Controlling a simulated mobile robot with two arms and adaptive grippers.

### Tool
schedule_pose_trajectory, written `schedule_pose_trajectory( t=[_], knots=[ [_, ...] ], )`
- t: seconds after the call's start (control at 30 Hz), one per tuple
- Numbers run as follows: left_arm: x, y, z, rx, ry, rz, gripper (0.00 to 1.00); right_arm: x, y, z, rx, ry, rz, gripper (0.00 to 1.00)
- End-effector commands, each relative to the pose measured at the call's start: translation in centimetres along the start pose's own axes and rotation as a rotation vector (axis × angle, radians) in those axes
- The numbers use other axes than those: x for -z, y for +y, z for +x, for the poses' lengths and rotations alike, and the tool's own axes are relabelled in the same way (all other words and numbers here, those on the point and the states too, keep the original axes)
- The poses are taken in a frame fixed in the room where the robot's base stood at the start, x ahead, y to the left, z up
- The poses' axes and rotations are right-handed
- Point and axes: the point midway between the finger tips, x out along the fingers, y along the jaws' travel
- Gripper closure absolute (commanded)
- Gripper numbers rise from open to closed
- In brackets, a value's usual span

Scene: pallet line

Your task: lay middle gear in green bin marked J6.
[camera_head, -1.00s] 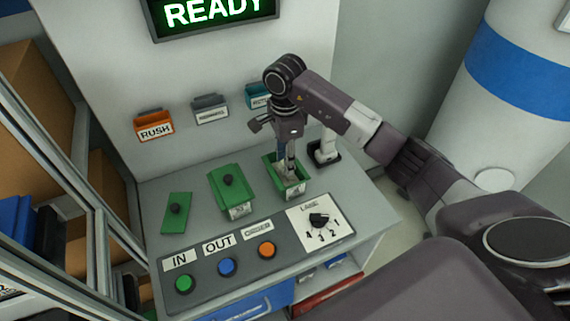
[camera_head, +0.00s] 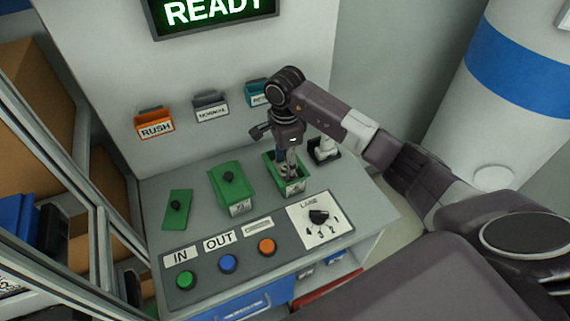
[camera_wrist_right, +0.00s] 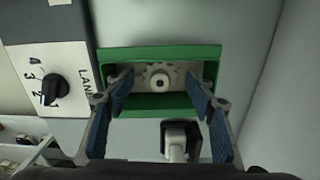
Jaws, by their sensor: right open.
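A grey gear (camera_wrist_right: 160,80) with a round hub lies inside an open green bin (camera_wrist_right: 160,53) in the right wrist view. My right gripper (camera_wrist_right: 160,88) is open, its blue-padded fingers on either side of the gear with gaps to it. In the head view the right gripper (camera_head: 287,172) points down into the same green bin (camera_head: 298,186), at the right of the row on the bench, and largely hides the gear. The mark on this bin is too small to read. My left gripper is not in view.
A white device in a black holder (camera_head: 324,150) is close to the bin's right. A button panel (camera_head: 205,283) and lane dial (camera_head: 319,216) lie in front. Wall trays (camera_head: 155,129) hang behind.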

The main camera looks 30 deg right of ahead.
Motion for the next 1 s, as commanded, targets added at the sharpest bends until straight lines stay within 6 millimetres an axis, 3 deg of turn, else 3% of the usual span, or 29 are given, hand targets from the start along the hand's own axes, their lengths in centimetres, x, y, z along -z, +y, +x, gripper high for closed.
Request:
schedule_pose_trajectory(
  t=[0.1,0.17,0.63,0.8,1.0],
  knots=[
    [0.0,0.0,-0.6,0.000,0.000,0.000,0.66,0.0,0.0,-0.6,0.000,-0.001,0.000,0.49],
    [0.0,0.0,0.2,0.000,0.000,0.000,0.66,0.0,-0.1,-0.9,0.004,0.000,0.000,0.49],
    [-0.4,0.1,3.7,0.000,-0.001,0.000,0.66,0.0,-0.1,-10.4,0.005,0.001,0.000,0.49],
    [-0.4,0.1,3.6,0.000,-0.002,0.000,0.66,0.1,-0.1,-11.9,0.002,0.001,0.001,0.49],
    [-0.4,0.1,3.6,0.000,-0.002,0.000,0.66,0.0,0.0,-12.3,0.000,0.000,0.001,0.49]
  ],
)
